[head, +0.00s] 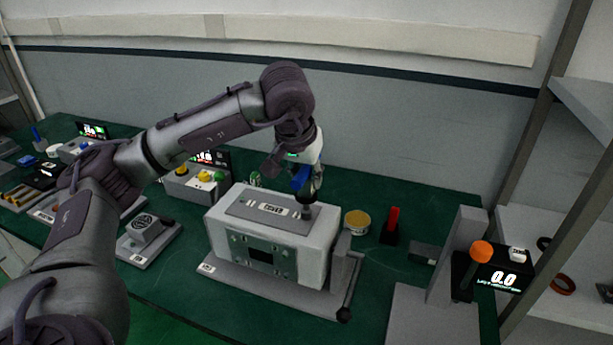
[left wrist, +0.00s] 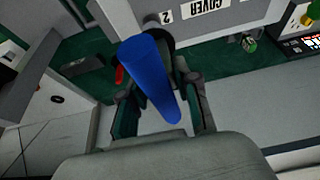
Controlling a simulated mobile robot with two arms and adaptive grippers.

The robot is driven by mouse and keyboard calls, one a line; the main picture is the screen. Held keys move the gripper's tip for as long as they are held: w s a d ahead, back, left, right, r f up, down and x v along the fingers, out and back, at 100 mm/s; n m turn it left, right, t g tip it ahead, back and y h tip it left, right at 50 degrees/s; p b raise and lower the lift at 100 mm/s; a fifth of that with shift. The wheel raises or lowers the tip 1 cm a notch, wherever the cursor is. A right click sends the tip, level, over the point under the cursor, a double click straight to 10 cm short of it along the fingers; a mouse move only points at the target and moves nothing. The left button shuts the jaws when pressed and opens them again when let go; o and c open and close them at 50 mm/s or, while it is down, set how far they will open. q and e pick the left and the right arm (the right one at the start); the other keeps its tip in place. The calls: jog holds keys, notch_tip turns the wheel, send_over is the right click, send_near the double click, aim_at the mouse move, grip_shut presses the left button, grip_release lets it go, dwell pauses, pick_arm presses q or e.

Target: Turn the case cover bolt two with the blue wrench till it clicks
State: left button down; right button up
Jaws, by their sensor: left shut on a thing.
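The blue wrench (left wrist: 150,80) is a blue cylinder held between the fingers of my left gripper (left wrist: 165,112) in the left wrist view. In the head view the blue wrench (head: 301,178) shows under my left gripper (head: 300,175), above the right end of the cover plate. The wrench's dark lower end meets the plate near the bolt marked 2; the bolt itself is hidden under it. The case (head: 270,245) is a white box with a grey cover plate (head: 245,210) labelled COVER on top. My right gripper is out of view.
A yellow-topped round tin (head: 356,219), a red upright piece (head: 393,218) and a stand with an orange knob (head: 481,250) and a display reading 0.0 are to the right. Several devices stand at the left.

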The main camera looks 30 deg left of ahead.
pick_arm(q)
jog(key=shift+f+m+h+b, duration=0.1)
jog(key=shift+m+h+b, duration=0.3)
jog(key=shift+m, duration=0.6)
jog(key=shift+m+h, duration=0.3)
jog(key=shift+m, duration=0.6)
jog(key=n+y, duration=0.1)
jog(key=n, duration=0.2)
jog(key=shift+n, duration=0.3)
jog(key=shift+r, duration=0.25)
jog(key=shift+r+p, duration=3.55)
jog(key=shift+r, duration=0.85)
jog(key=shift+f, duration=0.1)
